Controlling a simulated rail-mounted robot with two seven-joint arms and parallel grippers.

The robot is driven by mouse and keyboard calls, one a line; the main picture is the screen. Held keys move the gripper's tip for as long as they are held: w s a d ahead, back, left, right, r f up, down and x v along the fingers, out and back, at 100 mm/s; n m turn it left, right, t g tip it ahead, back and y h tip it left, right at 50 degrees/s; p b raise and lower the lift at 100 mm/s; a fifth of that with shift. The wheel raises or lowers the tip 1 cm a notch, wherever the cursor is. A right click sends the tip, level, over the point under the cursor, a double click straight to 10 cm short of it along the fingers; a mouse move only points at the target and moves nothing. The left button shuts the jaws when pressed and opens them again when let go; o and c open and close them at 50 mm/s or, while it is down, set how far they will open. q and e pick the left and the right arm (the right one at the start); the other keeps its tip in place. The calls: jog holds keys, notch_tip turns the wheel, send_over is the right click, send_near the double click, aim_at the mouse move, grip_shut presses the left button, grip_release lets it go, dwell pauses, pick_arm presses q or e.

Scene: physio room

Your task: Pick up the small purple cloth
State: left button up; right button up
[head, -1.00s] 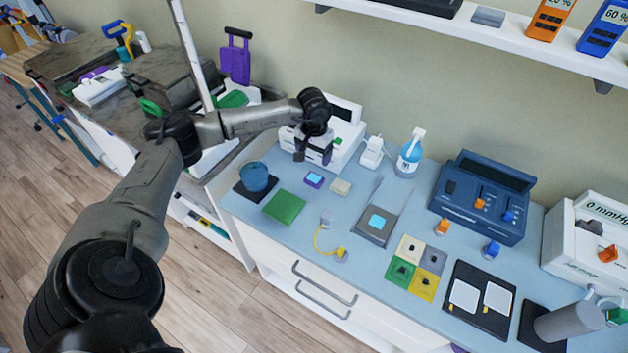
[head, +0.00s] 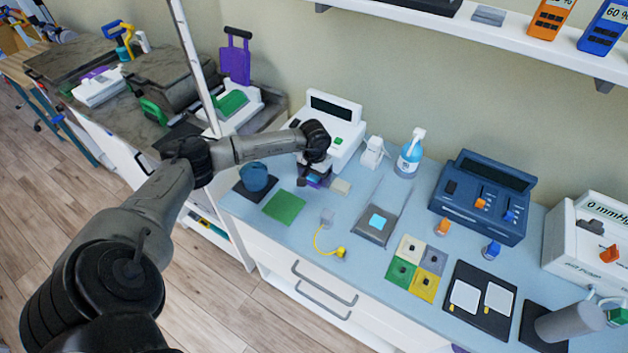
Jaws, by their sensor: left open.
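The small purple cloth (head: 314,183) lies on the light blue counter top (head: 345,215), in front of the white device. Most of it is hidden under my left gripper. My left gripper (head: 309,177) points down right over the cloth, open. Whether its fingers touch the cloth cannot be told. My right gripper is out of view.
A blue pot (head: 257,177) and a green cloth (head: 284,208) lie left of the gripper. A beige block (head: 341,187) sits close on its right. The white device (head: 333,117) stands behind, with a spray bottle (head: 409,158) further right.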

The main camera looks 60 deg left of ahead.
pick_arm(q)
jog(key=shift+f, duration=0.35)
jog(key=c, duration=0.7)
jog(key=shift+c, duration=0.2)
jog(key=shift+r, duration=0.1)
